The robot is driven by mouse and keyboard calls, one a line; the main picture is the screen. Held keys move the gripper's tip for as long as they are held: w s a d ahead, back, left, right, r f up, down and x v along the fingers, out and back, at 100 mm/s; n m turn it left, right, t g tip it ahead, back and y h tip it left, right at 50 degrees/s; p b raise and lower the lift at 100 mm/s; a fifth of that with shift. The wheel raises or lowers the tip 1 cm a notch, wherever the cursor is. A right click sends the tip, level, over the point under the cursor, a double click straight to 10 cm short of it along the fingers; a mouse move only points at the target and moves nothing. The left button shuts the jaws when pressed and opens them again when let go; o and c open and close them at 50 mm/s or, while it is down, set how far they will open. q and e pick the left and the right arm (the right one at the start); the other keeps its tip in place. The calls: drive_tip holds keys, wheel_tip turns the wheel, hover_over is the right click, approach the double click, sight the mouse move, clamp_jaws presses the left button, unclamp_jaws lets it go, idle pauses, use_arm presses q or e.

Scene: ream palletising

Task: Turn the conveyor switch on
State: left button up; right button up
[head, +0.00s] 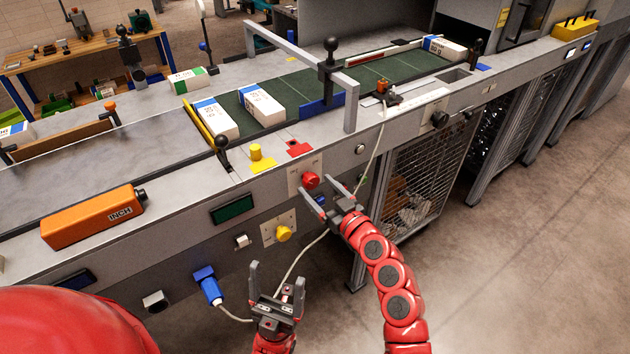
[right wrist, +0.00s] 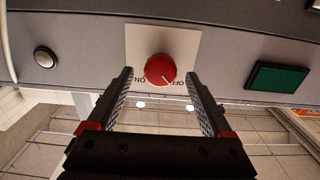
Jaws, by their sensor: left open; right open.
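The conveyor switch is a round red knob (head: 311,180) on a pale plate on the machine's front panel. In the right wrist view the knob (right wrist: 160,69) shows upside down, with ON at left and OFF at right. Its pale pointer line slants toward the OFF side. My right gripper (head: 319,187) is open in front of the knob. In the wrist view its fingers (right wrist: 159,76) stand on either side of the knob with gaps; I cannot tell whether the tips reach past its face. My left gripper (head: 276,279) is open and empty, lower, before the panel.
A yellow knob (head: 283,233), a blue plug (head: 209,287) with a pale cable and a dark green display (head: 233,209) are on the panel nearby. White reams (head: 263,104) lie on the green belt (head: 310,88) above. An orange INCH box (head: 93,217) sits at left.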

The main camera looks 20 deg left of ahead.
drive_tip(key=shift+x, duration=0.9)
drive_tip(key=shift+f, duration=0.1)
clamp_jaws()
